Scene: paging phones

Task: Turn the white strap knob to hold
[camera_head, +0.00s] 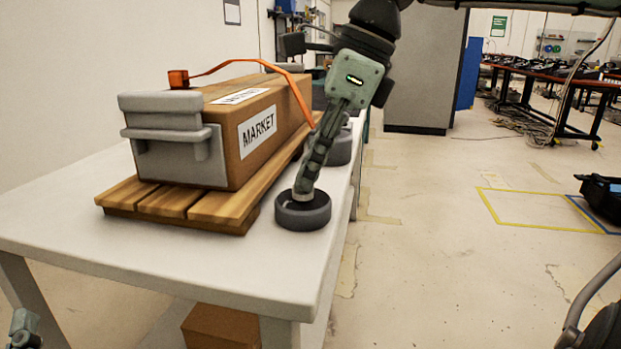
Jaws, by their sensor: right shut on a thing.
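My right gripper (304,188) reaches down from the top of the view, its fingers shut on the small white strap knob (302,197). The knob sits in a dark grey round base (303,216) on the white table, near its right edge. The fingers hide most of the knob, so its setting cannot be read. An orange strap (240,62) runs over the cardboard box (285,98) towards the knob side and passes behind my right gripper. Only a small part of my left gripper (25,326) shows at the bottom left corner.
The box, labelled MARKET, lies on a wooden pallet (150,198) with a grey bracket (168,125) at its near end. A second dark round base (341,150) stands behind my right gripper. The white table's (190,262) front is clear. Open floor lies to the right.

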